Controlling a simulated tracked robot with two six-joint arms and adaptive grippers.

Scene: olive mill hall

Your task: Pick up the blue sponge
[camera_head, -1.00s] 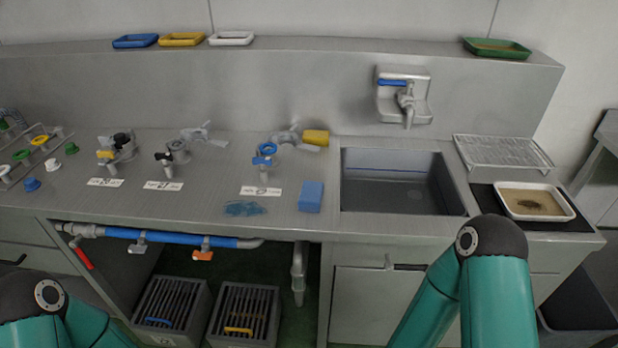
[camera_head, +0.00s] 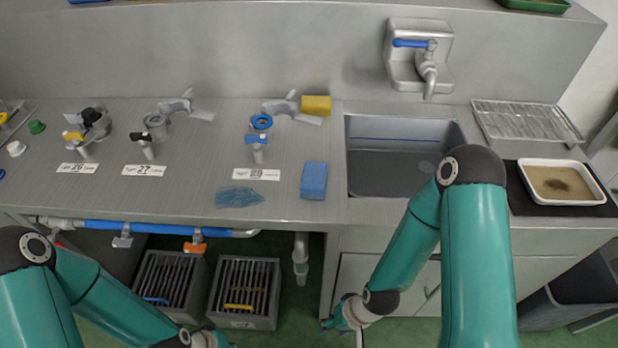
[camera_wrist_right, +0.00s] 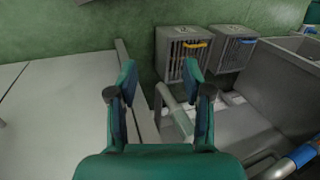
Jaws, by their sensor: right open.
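The blue sponge (camera_head: 314,180) is an upright-looking blue block on the grey steel counter (camera_head: 200,215), near its front edge and left of the sink. My right gripper (camera_head: 332,322) is low in front of the counter, below the sponge and apart from it. In the right wrist view my right gripper (camera_wrist_right: 160,82) has its two fingers spread with nothing between them. The sponge is not clear in that view. My left gripper (camera_head: 215,341) is only partly in view at the bottom edge, and its fingers are too cut off to read.
A blue mesh cloth (camera_head: 238,197) lies left of the sponge. A yellow block (camera_head: 316,105) and a blue-ringed valve (camera_head: 261,123) stand behind. The sink (camera_head: 400,183) is to the right. A blue pipe (camera_head: 150,229) runs under the counter edge above slatted crates (camera_head: 245,290).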

